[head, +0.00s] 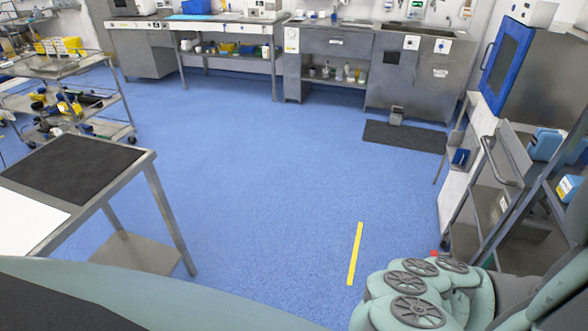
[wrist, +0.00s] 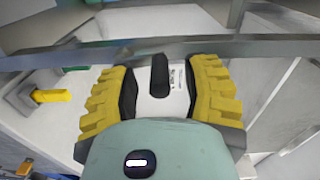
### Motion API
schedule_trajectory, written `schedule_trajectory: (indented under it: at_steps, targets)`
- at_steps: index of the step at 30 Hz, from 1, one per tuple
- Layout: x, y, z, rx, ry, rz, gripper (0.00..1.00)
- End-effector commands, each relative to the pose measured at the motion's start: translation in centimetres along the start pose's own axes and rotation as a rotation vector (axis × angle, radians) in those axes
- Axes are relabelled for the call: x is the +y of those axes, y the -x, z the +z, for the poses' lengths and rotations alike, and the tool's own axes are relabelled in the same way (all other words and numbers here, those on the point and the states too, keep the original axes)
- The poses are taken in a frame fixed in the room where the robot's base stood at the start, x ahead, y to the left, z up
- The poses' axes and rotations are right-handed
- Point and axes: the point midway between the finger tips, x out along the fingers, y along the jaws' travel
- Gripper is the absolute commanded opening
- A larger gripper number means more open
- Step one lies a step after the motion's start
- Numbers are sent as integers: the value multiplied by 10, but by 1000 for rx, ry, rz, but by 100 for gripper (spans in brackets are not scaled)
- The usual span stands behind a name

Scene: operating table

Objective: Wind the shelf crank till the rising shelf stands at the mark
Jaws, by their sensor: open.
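In the wrist view, my gripper (wrist: 159,72) is open, with its two yellow ribbed fingers standing wide apart. A short black upright grip (wrist: 159,82) shows between the fingers, with gaps on both sides. It stands in front of a white surface (wrist: 180,104) with small printed text. I cannot tell whether this grip belongs to the shelf crank. A yellow handle on a grey block (wrist: 50,96) is left of the gripper. The rising shelf and its mark cannot be made out. In the head view, my arm fills the lower right and the gripper does not show.
A grey metal bar (wrist: 160,47) crosses the wrist view just beyond the fingertips. In the head view, a metal trolley (head: 510,170) and blue-doored cabinet (head: 507,55) stand at right. A table with a dark mat (head: 150,158) is at left. The blue floor (head: 290,150) between is clear.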

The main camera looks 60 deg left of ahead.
Motion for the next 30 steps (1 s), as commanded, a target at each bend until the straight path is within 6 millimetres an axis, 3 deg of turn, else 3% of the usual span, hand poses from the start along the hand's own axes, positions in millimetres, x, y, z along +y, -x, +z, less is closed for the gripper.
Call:
schedule_trajectory:
  at_steps: [30]
  targets:
    - [0,94,3,-14,2,0,47]
